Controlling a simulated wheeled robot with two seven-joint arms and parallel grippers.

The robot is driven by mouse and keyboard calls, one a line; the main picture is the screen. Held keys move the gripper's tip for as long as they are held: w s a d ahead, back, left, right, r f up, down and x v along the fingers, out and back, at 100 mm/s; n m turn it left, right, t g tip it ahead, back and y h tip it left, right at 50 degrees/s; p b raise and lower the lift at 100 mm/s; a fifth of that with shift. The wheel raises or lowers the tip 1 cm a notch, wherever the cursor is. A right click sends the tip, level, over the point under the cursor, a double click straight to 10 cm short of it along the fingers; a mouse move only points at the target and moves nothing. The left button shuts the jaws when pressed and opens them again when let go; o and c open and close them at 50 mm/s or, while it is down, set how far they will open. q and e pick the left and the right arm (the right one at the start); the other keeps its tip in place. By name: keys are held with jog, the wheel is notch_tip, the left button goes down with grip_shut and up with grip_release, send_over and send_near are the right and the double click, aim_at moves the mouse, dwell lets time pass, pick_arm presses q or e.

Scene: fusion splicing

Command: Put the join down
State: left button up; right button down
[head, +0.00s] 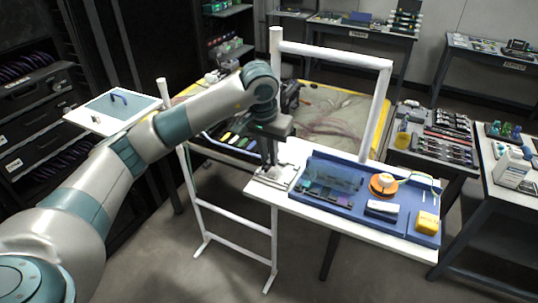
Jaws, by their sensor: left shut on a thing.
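My left gripper (270,168) points down over the left end of the white worktop (266,193). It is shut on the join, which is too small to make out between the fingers. A pale metal fixture (285,178) lies under and beside the fingertips; I cannot tell whether they touch it. Just right of it, a blue tray (405,197) holds a clear-lidded case (335,177), an orange and white spool (383,184), a white and dark box (381,208) and a yellow block (427,222). My right gripper is not in view.
A white tubular frame (335,54) rises behind the worktop. A yellow-edged table with cables (335,118) stands behind it. A small white side table with a teal mat (115,104) is at the left. Benches with tools (440,133) stand at the right. The floor in front is clear.

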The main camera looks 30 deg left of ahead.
aim_at(265, 166)
pick_arm(q)
jog(key=shift+f, duration=0.65)
jog(key=shift+f, duration=0.15)
jog(key=o, duration=0.8)
jog(key=shift+r, duration=0.2)
jog(key=shift+s+r, duration=0.1)
jog(key=shift+r, duration=0.4)
notch_tip(265, 166, up, 11)
jog(key=s+b, duration=0.2)
jog(key=b, duration=0.1)
jog(key=shift+s+f, duration=0.15)
